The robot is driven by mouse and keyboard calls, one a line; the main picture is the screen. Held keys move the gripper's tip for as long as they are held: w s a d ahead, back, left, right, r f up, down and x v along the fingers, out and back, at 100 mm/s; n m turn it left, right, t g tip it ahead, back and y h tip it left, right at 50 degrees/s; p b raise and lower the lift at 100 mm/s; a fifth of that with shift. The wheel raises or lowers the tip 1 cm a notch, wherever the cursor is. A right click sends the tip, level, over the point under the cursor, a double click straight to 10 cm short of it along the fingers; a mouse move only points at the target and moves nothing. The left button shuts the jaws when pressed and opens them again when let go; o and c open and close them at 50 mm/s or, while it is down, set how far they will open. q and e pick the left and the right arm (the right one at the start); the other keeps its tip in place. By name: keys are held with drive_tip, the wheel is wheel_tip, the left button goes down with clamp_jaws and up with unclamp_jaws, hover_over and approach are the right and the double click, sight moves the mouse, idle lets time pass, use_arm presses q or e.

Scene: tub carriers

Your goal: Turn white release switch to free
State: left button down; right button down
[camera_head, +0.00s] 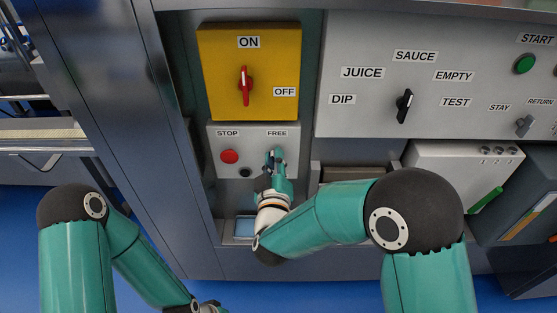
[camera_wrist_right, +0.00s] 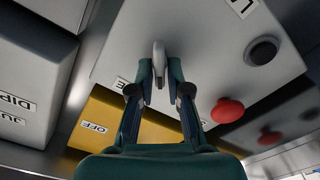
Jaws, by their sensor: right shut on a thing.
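The white release switch (camera_wrist_right: 158,60) is a narrow pale handle on the grey panel (camera_head: 219,162) below the yellow ON/OFF box. In the right wrist view it sits between the two fingers of my right gripper (camera_wrist_right: 160,80), which is shut on it. In the head view my right gripper (camera_head: 275,160) is just under the FREE label (camera_head: 277,133), and its fingers hide most of the switch. The handle's exact angle is hard to tell. My left arm reaches the bottom edge of the head view, and its fingers are out of the picture.
A red button (camera_head: 229,156) under STOP and a black button (camera_head: 245,172) sit close left of my right gripper. The yellow box (camera_head: 222,75) with a red handle (camera_head: 246,86) is above. A black selector (camera_head: 404,106) is on the wide panel to the right.

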drive_tip(key=shift+a+f+n, duration=0.15)
drive_tip(key=shift+n, duration=0.95)
drive_tip(key=shift+a+f+n, duration=0.1)
drive_tip(key=shift+n, duration=1)
drive_tip(key=c, duration=1.1)
unclamp_jaws()
drive_tip(key=shift+c, duration=0.2)
drive_tip(key=s, duration=0.7)
drive_tip(key=shift+s, duration=0.25)
